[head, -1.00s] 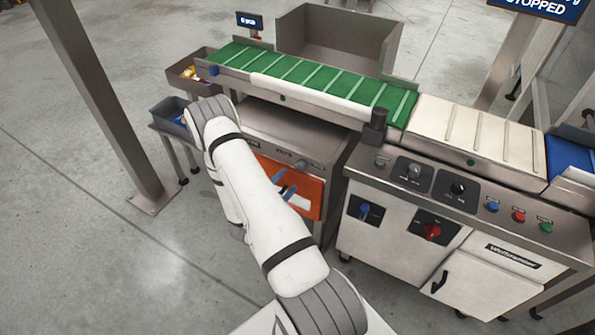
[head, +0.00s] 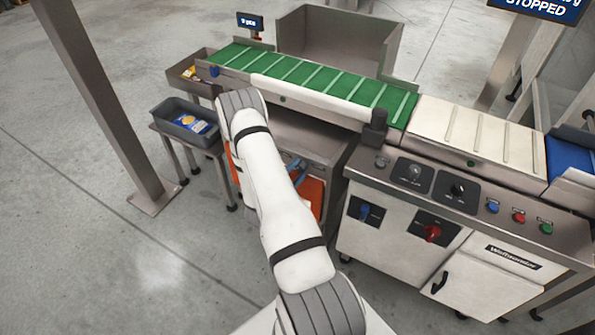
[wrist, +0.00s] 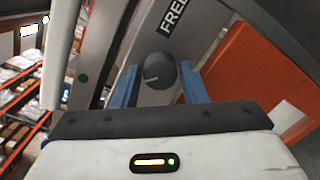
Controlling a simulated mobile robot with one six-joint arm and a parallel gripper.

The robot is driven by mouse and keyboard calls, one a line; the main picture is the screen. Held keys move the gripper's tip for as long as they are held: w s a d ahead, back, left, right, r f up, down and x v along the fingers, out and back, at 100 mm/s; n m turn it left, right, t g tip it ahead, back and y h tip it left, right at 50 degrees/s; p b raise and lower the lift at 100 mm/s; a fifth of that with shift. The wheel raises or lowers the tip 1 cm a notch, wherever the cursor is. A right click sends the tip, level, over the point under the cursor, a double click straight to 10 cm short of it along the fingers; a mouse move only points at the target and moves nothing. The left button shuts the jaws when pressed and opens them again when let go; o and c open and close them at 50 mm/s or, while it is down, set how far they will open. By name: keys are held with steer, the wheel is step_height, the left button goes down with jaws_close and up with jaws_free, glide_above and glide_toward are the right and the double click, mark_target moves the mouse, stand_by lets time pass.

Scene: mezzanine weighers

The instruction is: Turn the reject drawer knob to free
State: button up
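The reject drawer knob (wrist: 161,70) is a dark round knob on a grey panel in the wrist view. A pale pointer line on it points toward the left of that picture. The word FREE (wrist: 172,14) is printed on the panel above and right of it. My gripper (wrist: 158,82) is open, with its two blue fingers on either side of the knob in the picture; I cannot tell whether they touch it. In the head view the fingers (head: 298,170) are at the cabinet front and the knob is hidden. The orange drawer front (head: 312,193) is partly behind my arm.
The green conveyor belt (head: 310,76) runs above the cabinet. A control cabinet (head: 395,243) with switches and buttons stands to the right. A grey bin (head: 170,107) on a stand and a steel post (head: 100,100) are to the left.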

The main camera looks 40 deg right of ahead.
steer(key=c, duration=0.6)
steer(key=shift+m, duration=0.3)
steer(key=m+b, duration=0.2)
steer(key=m, duration=0.1)
steer(key=shift+m, duration=0.3)
steer(key=m+b, duration=0.2)
steer(key=m, duration=0.1)
steer(key=shift+y, duration=0.4)
steer(key=m+b, duration=0.3)
steer(key=m, duration=0.2)
steer(key=shift+f+m+t, duration=0.1)
steer(key=shift+m+t, duration=0.2)
steer(key=m+b, duration=0.4)
steer(key=shift+s+r+m+t+y, duration=0.1)
steer(key=shift+r+m+t+y, duration=0.1)
steer(key=shift+m+t+y, duration=0.1)
